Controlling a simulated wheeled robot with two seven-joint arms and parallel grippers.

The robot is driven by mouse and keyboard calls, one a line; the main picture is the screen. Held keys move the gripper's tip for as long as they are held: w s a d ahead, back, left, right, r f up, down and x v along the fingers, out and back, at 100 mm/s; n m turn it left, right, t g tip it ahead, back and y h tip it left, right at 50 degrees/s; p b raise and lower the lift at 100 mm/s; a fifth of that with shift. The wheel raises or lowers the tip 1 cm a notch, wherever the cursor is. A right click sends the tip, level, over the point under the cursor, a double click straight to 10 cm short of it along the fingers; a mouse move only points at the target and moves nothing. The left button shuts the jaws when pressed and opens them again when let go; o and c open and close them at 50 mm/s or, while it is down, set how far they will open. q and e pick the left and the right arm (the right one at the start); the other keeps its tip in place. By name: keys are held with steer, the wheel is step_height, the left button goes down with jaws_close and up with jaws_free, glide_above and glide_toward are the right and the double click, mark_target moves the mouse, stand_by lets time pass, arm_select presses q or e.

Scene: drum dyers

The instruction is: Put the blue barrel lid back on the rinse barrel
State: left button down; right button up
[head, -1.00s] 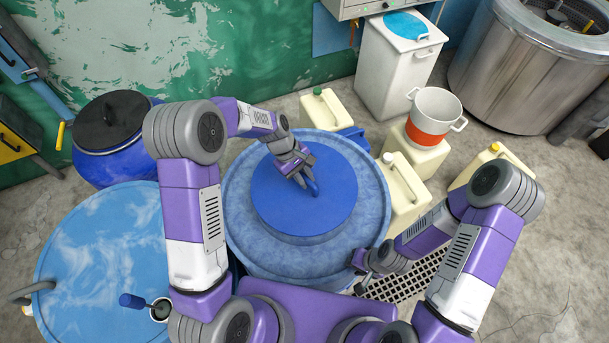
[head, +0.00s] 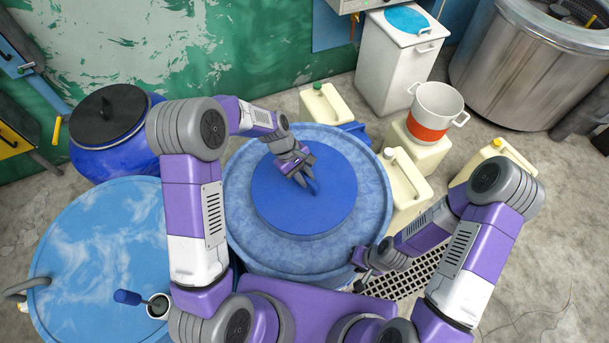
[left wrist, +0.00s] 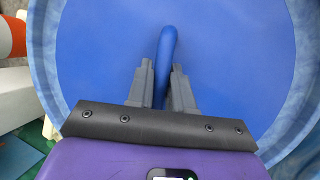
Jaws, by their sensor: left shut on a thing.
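The blue lid (head: 270,205) is a round, darker blue disc over the middle of the rinse barrel (head: 245,240), whose paler, mottled blue rim shows all round it. I cannot tell if the lid rests on the barrel or is a little above it. My left gripper (head: 310,184) is shut on the lid's upright blue handle. In the left wrist view the fingers (left wrist: 160,88) stand on both sides of the handle (left wrist: 166,45), with the lid's flat top (left wrist: 230,60) filling the middle. My right gripper (head: 362,272) hangs at the barrel's lower right edge; its fingers are too small to read.
A wide blue tub (head: 90,230) stands left, with a dark-lidded blue barrel (head: 110,160) behind it. Cream jerrycans (head: 405,190) and a white pot with an orange band (head: 436,110) crowd the right side. A floor grate (head: 400,285) lies at lower right.

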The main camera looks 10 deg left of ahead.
arm_select(q)
steer(key=shift+f, duration=0.25)
stand_by(0.4)
steer(key=c, duration=0.9)
jaws_free()
steer(key=v, duration=0.7)
steer(key=shift+a+r+p, duration=0.15)
steer(key=shift+r+p, duration=0.1)
steer(key=shift+p, duration=0.05)
